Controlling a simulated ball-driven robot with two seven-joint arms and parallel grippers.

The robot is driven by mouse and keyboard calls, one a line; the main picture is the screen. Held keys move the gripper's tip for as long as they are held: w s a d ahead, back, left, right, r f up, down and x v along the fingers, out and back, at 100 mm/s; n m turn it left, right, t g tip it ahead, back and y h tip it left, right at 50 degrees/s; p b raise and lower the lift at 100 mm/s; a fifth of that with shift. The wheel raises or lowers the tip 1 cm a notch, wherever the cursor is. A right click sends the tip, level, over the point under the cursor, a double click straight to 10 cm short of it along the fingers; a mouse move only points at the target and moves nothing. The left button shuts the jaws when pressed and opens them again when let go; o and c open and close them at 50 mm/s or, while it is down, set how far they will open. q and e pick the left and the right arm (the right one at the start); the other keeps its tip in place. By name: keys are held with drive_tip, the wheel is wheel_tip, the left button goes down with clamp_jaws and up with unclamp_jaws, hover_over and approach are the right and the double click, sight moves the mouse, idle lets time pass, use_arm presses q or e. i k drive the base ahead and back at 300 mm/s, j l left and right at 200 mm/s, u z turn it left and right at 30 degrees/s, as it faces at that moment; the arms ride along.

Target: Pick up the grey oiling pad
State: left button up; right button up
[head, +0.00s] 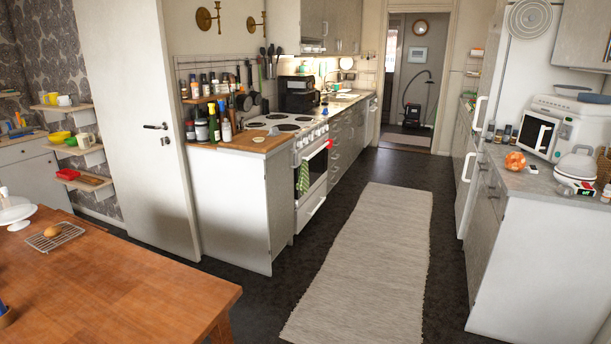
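I cannot make out a grey oiling pad for certain anywhere in the head view. Small items lie on the right counter (540,185) near the white waffle-iron-like appliance (576,166), but they are too small to identify surely. Neither of my grippers is in view.
A wooden table (130,285) fills the lower left, with a wire rack (55,237) on it. The cooker (312,165) stands beyond a wood-topped cabinet (240,195). A pale rug (365,260) lies along the open floor between the counters. A white microwave (540,133) stands at right.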

sight(274, 131)
drive_tip(key=i+l+z, duration=0.35)
drive_tip(key=i, duration=0.7)
drive_tip(key=i+j+z, duration=0.1)
drive_tip(key=i+z, duration=0.25)
drive_tip(key=i, duration=0.7)
drive_tip(key=i+j+u, duration=0.2)
drive_tip(key=i+u, duration=0.2)
drive_tip(key=i, duration=0.35)
drive_tip(key=i+u, duration=0.4)
drive_tip(key=i, duration=0.35)
drive_tip(key=i+j, duration=0.15)
drive_tip(key=i, duration=0.15)
drive_tip(key=i+j, duration=0.15)
drive_tip(key=i+u, duration=0.05)
drive_tip(key=i, duration=0.05)
